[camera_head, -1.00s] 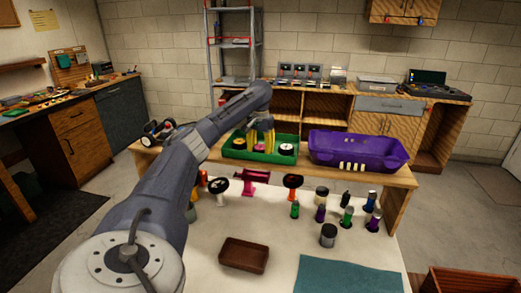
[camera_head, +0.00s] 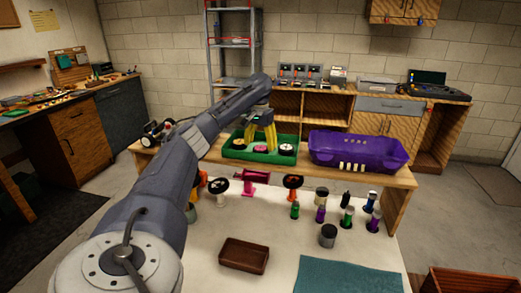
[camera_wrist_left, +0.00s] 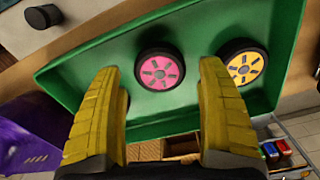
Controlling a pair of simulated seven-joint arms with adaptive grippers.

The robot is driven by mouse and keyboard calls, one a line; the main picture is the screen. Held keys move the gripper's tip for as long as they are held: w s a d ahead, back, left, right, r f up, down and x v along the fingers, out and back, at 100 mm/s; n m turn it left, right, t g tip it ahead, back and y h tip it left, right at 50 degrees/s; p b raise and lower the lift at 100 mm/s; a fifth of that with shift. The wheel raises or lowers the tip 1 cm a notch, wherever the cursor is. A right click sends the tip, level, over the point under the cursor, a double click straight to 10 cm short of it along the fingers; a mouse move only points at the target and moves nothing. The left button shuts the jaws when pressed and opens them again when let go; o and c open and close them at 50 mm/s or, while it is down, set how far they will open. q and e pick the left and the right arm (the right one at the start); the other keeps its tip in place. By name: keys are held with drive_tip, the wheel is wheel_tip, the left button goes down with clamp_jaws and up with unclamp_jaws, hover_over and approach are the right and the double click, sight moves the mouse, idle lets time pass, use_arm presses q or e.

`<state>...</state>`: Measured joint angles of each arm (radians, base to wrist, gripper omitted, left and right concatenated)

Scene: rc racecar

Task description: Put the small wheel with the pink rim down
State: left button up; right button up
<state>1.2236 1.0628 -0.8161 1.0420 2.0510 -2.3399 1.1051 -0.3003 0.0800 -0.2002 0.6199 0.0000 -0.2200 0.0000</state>
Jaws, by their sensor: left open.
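The small wheel with the pink rim (camera_head: 261,149) lies flat in the green tray (camera_head: 233,153), near its middle. In the left wrist view the wheel (camera_wrist_left: 160,70) lies rim-up on the green tray floor (camera_wrist_left: 110,62), with its black tyre and pink spoked rim in full view. My left gripper (camera_head: 262,138) is over the tray, above the wheel. Its yellow fingers (camera_wrist_left: 163,108) are spread apart with nothing between them, clear of the wheel. My right gripper is not in view.
A yellow-rimmed wheel (camera_wrist_left: 244,66) lies beside the pink one. A white-rimmed wheel (camera_head: 286,148) is at the tray's right. A purple bin (camera_head: 355,147) stands right of the tray. Several coloured parts stand on the white table in front; a brown box (camera_head: 244,255) is nearer.

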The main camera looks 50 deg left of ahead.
sight(261, 148)
use_arm(q)
wheel_tip(261, 148, up, 9)
drive_tip(key=shift+r, duration=0.2)
idle(0.3)
drive_tip(key=shift+d, duration=0.1)
idle(0.4)
